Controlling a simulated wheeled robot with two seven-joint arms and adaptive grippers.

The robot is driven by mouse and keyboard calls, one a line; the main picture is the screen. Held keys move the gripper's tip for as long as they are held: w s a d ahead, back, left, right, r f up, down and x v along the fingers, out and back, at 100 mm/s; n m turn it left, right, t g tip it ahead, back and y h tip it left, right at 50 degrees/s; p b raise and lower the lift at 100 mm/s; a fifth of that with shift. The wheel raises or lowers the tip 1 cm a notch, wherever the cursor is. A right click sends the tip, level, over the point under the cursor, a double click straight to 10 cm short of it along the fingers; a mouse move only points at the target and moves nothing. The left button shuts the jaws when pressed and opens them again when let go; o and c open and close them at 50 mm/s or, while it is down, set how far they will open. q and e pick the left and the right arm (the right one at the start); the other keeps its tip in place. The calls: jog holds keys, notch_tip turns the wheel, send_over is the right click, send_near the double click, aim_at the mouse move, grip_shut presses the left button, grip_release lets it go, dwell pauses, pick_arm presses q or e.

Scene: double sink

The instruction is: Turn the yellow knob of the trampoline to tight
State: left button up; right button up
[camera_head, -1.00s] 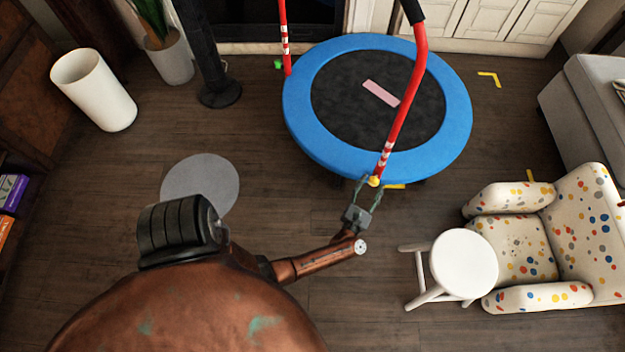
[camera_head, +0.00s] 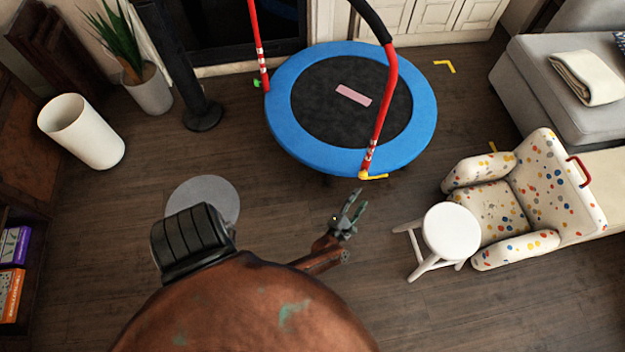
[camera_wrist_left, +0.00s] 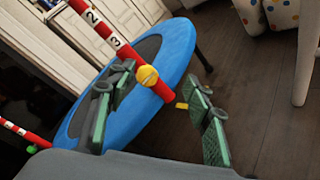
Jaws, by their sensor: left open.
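The trampoline (camera_head: 283,125) has a blue rim and a black mat. A red post with white marks (camera_head: 379,110) rises at its front edge. The yellow knob (camera_head: 364,175) sits at the foot of that post. In the left wrist view the yellow knob (camera_wrist_left: 147,76) is on the red post below the numbers 2 and 3. Its setting cannot be read. My left gripper (camera_head: 360,200) is open and empty, just in front of the knob and apart from it. In the left wrist view its fingers (camera_wrist_left: 161,80) appear on either side of the knob. My right gripper is not in view.
A white stool (camera_head: 452,231) and a dotted armchair (camera_head: 545,195) stand to the right. A second red post with a green knob (camera_head: 257,84) is at the trampoline's left. Floor around the gripper is clear.

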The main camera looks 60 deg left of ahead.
pick_arm(q)
jog(key=s+d+m+g+h+p, duration=0.2)
jog(key=s+m+h+p, duration=0.1)
jog(key=s+m+p, duration=0.5)
jog(key=s+d+f+m+g+h+p, duration=0.1)
jog(key=s+d+m+g+h+p, duration=0.1)
jog(key=s+m+p, duration=0.6)
jog(key=shift+s+m+g+h, duration=0.7)
jog(key=shift+s+m+h, duration=0.15)
jog(key=shift+s, duration=1.5)
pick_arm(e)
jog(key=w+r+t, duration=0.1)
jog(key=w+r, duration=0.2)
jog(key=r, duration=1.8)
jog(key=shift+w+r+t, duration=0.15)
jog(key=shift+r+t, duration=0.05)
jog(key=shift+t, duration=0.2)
pick_arm(q)
jog(key=shift+d+f, duration=0.1)
